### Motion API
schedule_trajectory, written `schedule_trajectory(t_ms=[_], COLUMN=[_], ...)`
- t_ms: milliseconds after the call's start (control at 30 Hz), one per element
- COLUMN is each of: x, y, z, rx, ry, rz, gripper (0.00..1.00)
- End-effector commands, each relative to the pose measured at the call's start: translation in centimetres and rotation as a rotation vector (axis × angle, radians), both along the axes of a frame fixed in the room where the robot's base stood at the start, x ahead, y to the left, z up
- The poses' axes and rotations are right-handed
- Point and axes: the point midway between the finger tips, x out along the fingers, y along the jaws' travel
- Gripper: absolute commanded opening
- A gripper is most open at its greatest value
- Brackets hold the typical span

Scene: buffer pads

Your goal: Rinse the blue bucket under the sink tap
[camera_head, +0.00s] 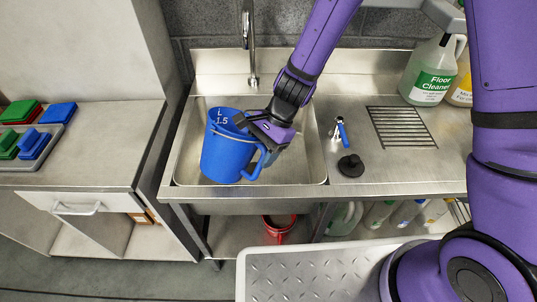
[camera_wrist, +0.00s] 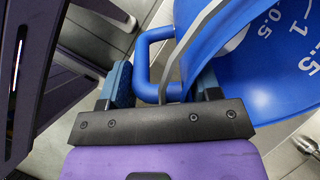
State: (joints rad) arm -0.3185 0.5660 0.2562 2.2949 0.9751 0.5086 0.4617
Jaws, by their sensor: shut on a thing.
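The blue bucket (camera_head: 222,157), a jug-like pail with a white litre scale inside, is over the left part of the steel sink basin (camera_head: 305,165). My gripper (camera_head: 262,130) is shut on the bucket at its handle side, to the right of it. The wrist view shows the handle (camera_wrist: 145,62) by my fingers and the scaled inside of the bucket (camera_wrist: 262,85). The metal tap (camera_head: 250,45) hangs behind and above the bucket, slightly right of its middle. No water shows. I cannot tell whether the bucket touches the basin floor.
Right of the basin are a small blue-handled tool (camera_head: 341,131), a black plug-like piece (camera_head: 351,165), a drain grate (camera_head: 404,127) and a floor cleaner bottle (camera_head: 432,72). A tray with red, green and blue pads (camera_head: 33,143) sits on the left counter. A red bucket (camera_head: 279,228) stands below.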

Motion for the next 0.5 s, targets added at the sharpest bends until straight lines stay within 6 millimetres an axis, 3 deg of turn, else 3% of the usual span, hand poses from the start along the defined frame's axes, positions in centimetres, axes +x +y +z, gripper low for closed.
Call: schedule_trajectory(t_ms=[500], x=[-1.4], y=[1.5], z=[0.4], rx=[-0.142], ry=[-0.135], rz=[0.0], gripper=[0.0])
